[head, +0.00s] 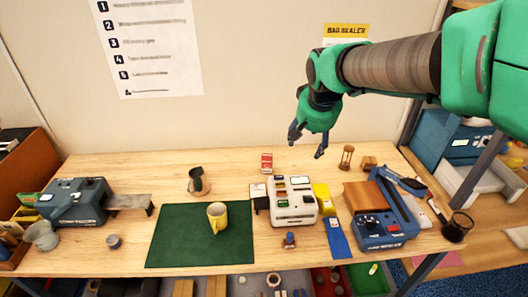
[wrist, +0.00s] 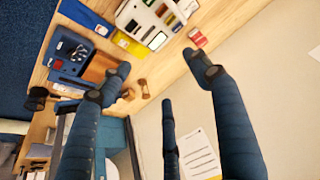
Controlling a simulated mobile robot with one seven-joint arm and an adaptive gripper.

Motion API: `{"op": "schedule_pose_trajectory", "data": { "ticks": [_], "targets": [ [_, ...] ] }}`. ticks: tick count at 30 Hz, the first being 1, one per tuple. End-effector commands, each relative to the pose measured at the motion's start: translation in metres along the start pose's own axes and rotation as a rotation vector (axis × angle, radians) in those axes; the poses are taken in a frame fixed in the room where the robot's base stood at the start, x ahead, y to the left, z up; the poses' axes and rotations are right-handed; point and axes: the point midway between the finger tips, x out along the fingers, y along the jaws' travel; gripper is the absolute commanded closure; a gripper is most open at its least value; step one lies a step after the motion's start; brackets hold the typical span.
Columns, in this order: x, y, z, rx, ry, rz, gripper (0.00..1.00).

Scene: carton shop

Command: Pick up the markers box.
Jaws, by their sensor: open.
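A small red and white box (head: 266,162) stands at the back of the wooden table, near the wall. It may be the markers box, but its label is too small to read. It also shows in the wrist view (wrist: 197,38), beyond the tip of the right-hand finger. My gripper (head: 306,147) is open and empty, in the air above the back of the table, to the right of the red box. In the wrist view my gripper's (wrist: 158,64) dark blue fingers are spread wide, with nothing between them.
A white label machine (head: 294,205) stands in front of the red box. An hourglass (head: 346,157) is at the back right, near a blue sealer (head: 383,227). A dark pitcher (head: 197,181) is to the left.

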Motion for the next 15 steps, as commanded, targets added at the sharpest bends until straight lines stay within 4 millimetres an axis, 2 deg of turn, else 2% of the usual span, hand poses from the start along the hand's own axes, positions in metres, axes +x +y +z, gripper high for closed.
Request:
{"op": "schedule_pose_trajectory", "data": {
  "ticks": [1, 6, 15],
  "targets": [
    [0.013, -0.004, -0.01, 0.0, -0.006, 0.001, 0.38],
    [0.05, -0.018, -0.043, 0.007, -0.012, 0.004, 0.38],
    [0.125, -0.043, -0.093, 0.019, -0.024, 0.011, 0.38]
  ]
}}
